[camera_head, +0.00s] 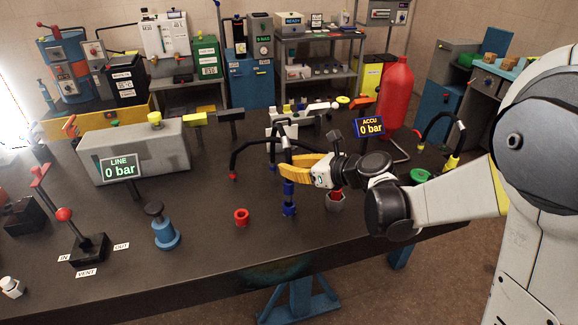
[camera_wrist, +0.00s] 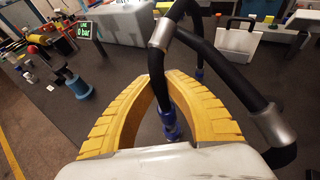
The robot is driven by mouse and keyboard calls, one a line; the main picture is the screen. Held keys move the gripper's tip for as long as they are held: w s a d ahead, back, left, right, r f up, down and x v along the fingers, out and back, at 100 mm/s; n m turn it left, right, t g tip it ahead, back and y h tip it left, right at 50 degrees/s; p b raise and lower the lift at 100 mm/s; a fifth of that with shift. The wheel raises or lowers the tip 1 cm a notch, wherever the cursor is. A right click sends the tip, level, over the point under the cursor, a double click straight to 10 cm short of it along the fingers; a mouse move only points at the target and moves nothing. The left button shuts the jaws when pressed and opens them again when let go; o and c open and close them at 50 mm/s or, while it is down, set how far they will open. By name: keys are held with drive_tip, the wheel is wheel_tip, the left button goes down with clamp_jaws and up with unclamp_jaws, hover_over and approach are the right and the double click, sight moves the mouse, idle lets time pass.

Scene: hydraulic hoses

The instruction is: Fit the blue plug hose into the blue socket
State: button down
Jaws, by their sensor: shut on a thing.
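The blue plug hose (camera_head: 288,187) is a black hose with silver ferrules and a blue plug hanging upright at its end. My gripper (camera_head: 290,168) is shut on it just above the blue plug, with yellow fingers on both sides. The blue socket (camera_head: 289,210) stands on the dark table straight below the plug, roughly in line with it. In the wrist view the hose (camera_wrist: 156,75) passes between my fingers, and blue parts (camera_wrist: 170,125) show beyond them. I cannot tell whether plug and socket touch.
A red-tipped black hose (camera_head: 250,148) arches behind.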

sight(289, 181)
drive_tip(key=shift+f+b, duration=2)
drive_tip(key=shift+f, duration=0.25)
drive_tip(key=c, duration=1.4)
unclamp_jaws()
drive_tip(key=v, duration=1.2)
